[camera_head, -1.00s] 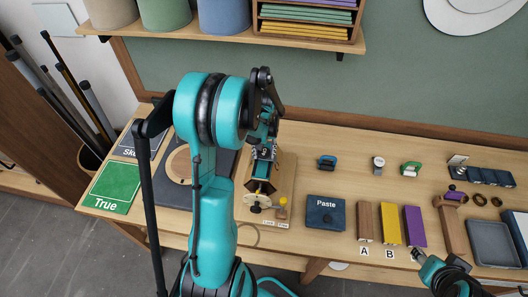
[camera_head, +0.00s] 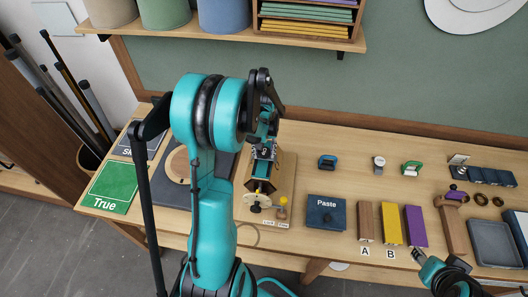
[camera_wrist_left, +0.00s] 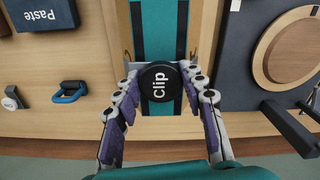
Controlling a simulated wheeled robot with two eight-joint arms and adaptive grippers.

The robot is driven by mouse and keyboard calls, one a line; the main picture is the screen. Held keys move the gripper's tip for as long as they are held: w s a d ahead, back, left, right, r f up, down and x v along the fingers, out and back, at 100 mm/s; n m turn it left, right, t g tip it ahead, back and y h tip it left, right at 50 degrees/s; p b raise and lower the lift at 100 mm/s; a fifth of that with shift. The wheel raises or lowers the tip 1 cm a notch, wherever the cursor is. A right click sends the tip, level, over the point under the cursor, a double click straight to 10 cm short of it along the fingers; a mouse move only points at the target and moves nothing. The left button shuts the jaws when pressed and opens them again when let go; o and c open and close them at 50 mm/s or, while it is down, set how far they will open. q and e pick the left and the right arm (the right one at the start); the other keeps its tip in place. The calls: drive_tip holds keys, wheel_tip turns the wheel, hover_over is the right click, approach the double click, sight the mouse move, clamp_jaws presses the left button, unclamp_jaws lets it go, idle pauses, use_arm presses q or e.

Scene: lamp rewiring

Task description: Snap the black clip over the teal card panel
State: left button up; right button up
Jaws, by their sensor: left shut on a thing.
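The black clip (camera_wrist_left: 160,85), round-topped and marked "Clip", shows in the left wrist view between the two fingers of my left gripper (camera_wrist_left: 160,98), which is shut on it.
A blue Paste box (camera_head: 326,212) stands right of the stand. Brown, yellow and purple blocks (camera_head: 414,226) lie further right. A round wooden board (camera_wrist_left: 290,45) lies on a dark mat beside the stand.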

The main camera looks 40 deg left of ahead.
use_arm(q)
drive_tip(key=shift+f+b, duration=0.75)
drive_tip(key=shift+b, duration=0.05)
idle(1.4)
drive_tip(key=shift+s+f, duration=0.1)
idle(1.4)
drive_tip(key=o, duration=1.4)
drive_tip(key=shift+o, duration=0.5)
drive_tip(key=o, duration=0.4)
drive_tip(key=shift+r, duration=0.2)
drive_tip(key=shift+r+p, duration=2.35)
drive_tip(key=shift+r, duration=1.5)
